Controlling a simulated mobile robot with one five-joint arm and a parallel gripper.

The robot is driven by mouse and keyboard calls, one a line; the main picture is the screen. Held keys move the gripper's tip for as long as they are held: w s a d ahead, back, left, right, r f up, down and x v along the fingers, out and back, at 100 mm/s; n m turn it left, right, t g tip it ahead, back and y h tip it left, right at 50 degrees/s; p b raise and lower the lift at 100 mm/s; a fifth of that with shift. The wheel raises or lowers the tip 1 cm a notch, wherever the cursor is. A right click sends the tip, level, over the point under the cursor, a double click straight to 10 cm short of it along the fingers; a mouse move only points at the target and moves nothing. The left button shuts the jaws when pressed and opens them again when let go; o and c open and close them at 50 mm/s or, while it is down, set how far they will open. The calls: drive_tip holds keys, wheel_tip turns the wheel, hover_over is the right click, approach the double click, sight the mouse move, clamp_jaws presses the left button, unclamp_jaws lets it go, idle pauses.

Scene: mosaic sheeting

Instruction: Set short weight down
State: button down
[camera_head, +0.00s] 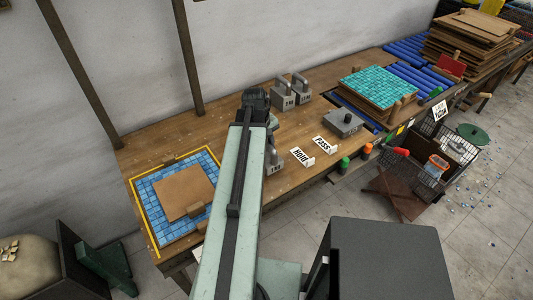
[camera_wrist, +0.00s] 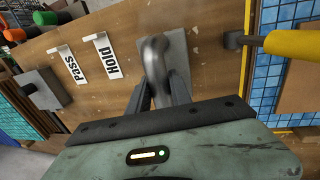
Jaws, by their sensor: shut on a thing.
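A grey metal weight (camera_wrist: 178,58) with a looped handle (camera_wrist: 155,55) stands between my fingers in the wrist view. My gripper (camera_wrist: 160,92) is shut on its handle. In the head view the same weight (camera_head: 275,163) shows just right of my arm, partly hidden by it, over the wooden bench (camera_head: 165,141). I cannot tell whether its base touches the bench. The Hold card (camera_head: 302,157) lies just to its right, with the Pass card (camera_head: 326,145) beyond; they also show in the wrist view as Hold (camera_wrist: 107,55) and Pass (camera_wrist: 68,65).
Two similar weights (camera_head: 284,99) stand at the back. A yellow-edged blue mosaic sheet (camera_head: 150,190) with a brown board (camera_head: 183,191) lies left. A grey knobbed block (camera_head: 343,123) and teal tile stack (camera_head: 378,86) are right. A yellow-handled tool (camera_wrist: 285,43) lies near the weight in the wrist view.

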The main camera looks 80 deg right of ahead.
drive_tip(key=shift+f+b, duration=1.85)
drive_tip(key=shift+f, duration=0.1)
drive_tip(key=c, duration=1.2)
unclamp_jaws()
drive_tip(key=shift+r, duration=0.1)
drive_tip(key=shift+o, duration=0.2)
wheel_tip(320, 180, up, 12)
drive_tip(key=w+a+p, duration=0.1)
drive_tip(key=p, duration=1.1)
drive_tip(key=shift+w+a, duration=0.3)
drive_tip(key=shift+w, duration=0.05)
